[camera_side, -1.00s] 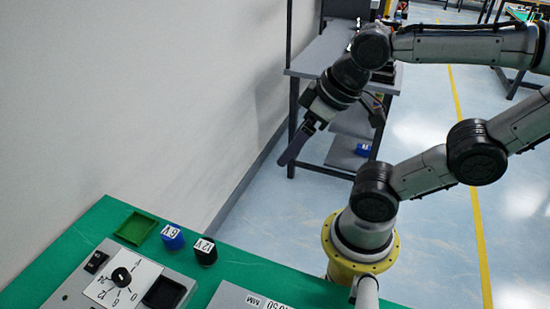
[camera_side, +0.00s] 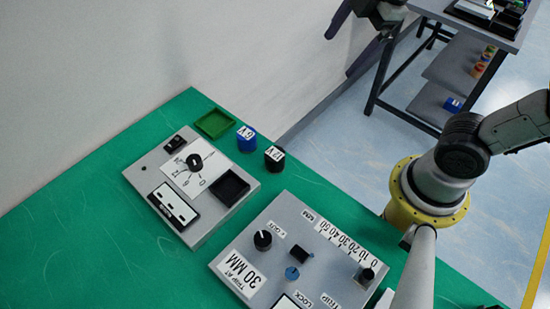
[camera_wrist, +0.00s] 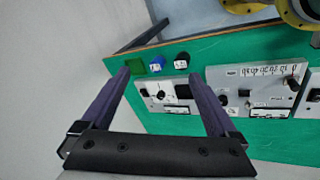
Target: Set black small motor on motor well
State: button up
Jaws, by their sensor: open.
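The black small motor (camera_side: 274,158), a short dark cylinder with a white label on top, stands on the green table beside a blue one. It also shows in the wrist view (camera_wrist: 181,62). A square black recess, which looks like the motor well (camera_side: 229,187), is in the right corner of the grey dial panel. It looks empty. My gripper (camera_side: 340,56) is at the top of the side view, beyond the table's far edge and partly cut off. In the wrist view its purple fingers (camera_wrist: 161,80) are wide apart, with nothing held.
The blue motor (camera_side: 246,138) and a green tray (camera_side: 214,123) stand left of the black motor. A second grey panel (camera_side: 298,255) with knobs lies nearer the front right. A shelf rack (camera_side: 440,100) stands beyond the table. The table's left part is bare.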

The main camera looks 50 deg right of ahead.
jog(key=w+a+f+n+g, duration=0.3)
jog(key=w+a+f+n, duration=0.3)
jog(key=w+a+n, duration=0.1)
jog(key=n+g, duration=0.1)
send_over(275, 153)
notch_tip(275, 153, down, 8)
jog(key=r, duration=0.1)
jog(key=shift+h, duration=0.3)
notch_tip(275, 153, down, 13)
jog(key=shift+f, duration=0.2)
grip_shut()
